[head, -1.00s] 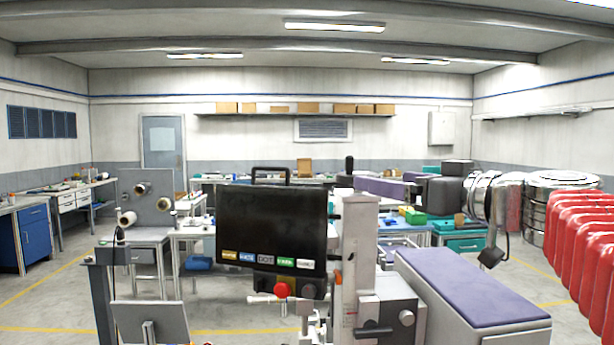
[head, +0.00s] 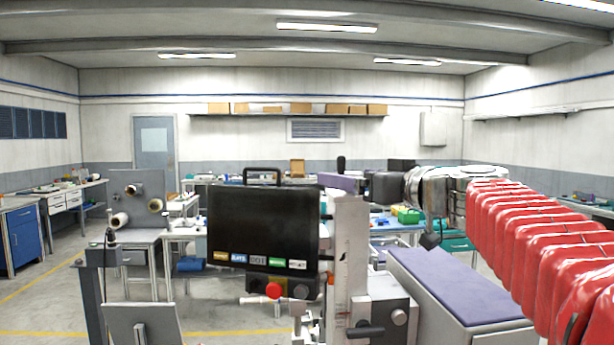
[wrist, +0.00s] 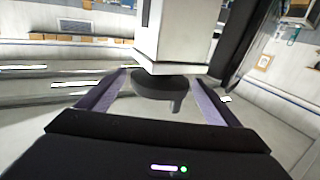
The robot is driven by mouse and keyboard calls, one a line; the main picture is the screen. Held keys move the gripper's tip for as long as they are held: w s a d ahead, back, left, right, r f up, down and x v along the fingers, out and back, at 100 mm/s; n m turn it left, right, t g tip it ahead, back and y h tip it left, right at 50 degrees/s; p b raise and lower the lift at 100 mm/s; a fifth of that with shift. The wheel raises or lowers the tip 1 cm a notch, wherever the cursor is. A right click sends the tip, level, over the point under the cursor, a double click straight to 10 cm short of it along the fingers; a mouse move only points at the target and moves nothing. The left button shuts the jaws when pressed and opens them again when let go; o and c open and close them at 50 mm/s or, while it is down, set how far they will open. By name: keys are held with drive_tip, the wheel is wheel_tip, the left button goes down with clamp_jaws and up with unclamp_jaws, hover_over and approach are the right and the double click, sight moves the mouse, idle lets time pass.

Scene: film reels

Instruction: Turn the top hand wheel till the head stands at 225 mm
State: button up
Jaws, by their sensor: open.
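The top hand wheel is black, with a short upright handle (head: 341,163) showing above the machine's pale column (head: 347,245). The wheel's disc is hidden in the head view by my gripper (head: 332,182), which reaches in from the right, level with the column top. In the wrist view, which is upside down, the black wheel (wrist: 155,85) sits on the column end (wrist: 172,35). My open gripper (wrist: 160,76) has its purple-padded fingers on both sides of the wheel, with gaps showing. I can read no head height.
A dark monitor (head: 263,228) with coloured labels stands just left of the column, a red knob (head: 273,290) below it. A black side crank (head: 366,329) is low on the machine. A purple-topped bench (head: 450,280) stands right.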

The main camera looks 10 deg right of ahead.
drive_tip(key=shift+x, duration=2.65)
drive_tip(key=c, duration=1.1)
